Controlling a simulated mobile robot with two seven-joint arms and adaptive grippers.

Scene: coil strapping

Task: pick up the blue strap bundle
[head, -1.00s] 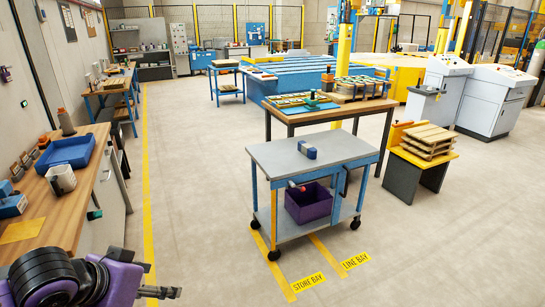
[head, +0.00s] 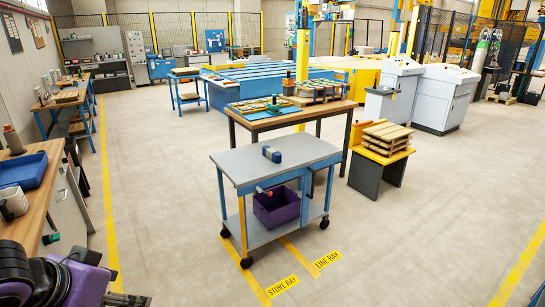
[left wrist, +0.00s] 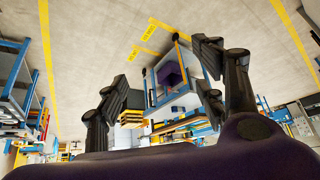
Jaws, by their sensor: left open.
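A small blue bundle with a grey middle (head: 271,154), apparently the blue strap bundle, lies on the grey top of a blue-framed cart (head: 300,160) in the head view. My left gripper (head: 128,299) is at the lower left edge of the head view, empty and well apart from the cart. In the left wrist view its two dark fingers (left wrist: 160,75) are spread wide. Between them the cart (left wrist: 152,98) appears upside down at a distance; the bundle is too small to make out surely there. My right gripper is not in view.
A purple bin (head: 276,207) sits on the cart's lower shelf. A wooden-topped table (head: 325,107) stands close behind the cart, and a pallet stand (head: 380,155) is to its right. A workbench with a blue tray (head: 22,172) is at the left. The floor before the cart is clear.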

